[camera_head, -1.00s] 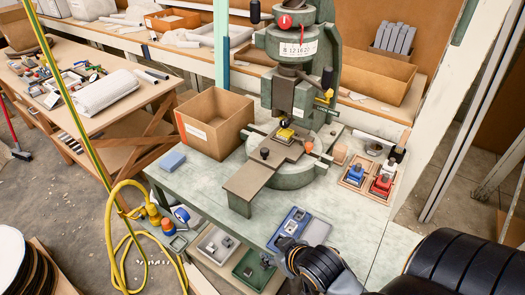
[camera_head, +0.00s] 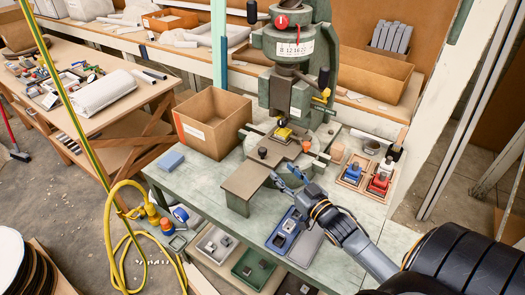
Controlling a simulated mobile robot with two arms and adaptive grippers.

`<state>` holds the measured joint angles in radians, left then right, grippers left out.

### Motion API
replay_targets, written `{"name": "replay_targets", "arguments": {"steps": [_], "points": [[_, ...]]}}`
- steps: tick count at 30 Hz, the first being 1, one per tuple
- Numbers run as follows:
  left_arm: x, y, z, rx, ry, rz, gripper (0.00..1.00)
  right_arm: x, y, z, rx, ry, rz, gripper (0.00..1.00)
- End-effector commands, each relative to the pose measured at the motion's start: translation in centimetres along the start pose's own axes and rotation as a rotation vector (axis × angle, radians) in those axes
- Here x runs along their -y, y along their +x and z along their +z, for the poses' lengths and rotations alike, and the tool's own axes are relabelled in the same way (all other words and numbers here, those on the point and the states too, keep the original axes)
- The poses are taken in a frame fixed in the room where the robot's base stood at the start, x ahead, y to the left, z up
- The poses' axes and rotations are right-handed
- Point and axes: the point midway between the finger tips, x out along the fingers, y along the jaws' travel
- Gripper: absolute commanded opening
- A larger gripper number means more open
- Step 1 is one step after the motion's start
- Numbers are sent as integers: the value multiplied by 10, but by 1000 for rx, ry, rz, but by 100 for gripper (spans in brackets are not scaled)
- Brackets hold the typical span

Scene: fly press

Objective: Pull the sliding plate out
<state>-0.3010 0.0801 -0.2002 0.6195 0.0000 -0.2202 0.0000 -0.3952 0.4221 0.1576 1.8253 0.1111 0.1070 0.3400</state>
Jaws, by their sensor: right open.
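The green fly press (camera_head: 285,97) stands on the green bench. Its brown-grey sliding plate (camera_head: 246,181) runs from under the ram towards the front left, over the round base. A black knob (camera_head: 263,153) stands up from the plate, and a small yellow piece (camera_head: 283,133) sits at its inner end under the ram. My right gripper (camera_head: 289,178) reaches in from the lower right. It is open and empty, to the right of the plate's outer part and apart from the knob. My left gripper is not in view.
A blue tray (camera_head: 285,230) lies below my right gripper. A wooden holder (camera_head: 352,181) with blue and red items is at right. The bench's left front is clear.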

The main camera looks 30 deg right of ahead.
Motion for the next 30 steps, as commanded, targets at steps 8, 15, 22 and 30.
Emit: {"name": "replay_targets", "arguments": {"steps": [8, 15, 22, 30], "points": [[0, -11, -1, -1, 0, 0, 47, 0, 57, -3, -1, -2, 1, 47], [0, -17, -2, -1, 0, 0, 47, 0, 98, -2, 1, -1, 1, 47], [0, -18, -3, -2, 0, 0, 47, 0, 116, 0, 2, -1, 0, 47], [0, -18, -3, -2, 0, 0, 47, 0, 118, 0, 2, -1, 0, 47]]}}
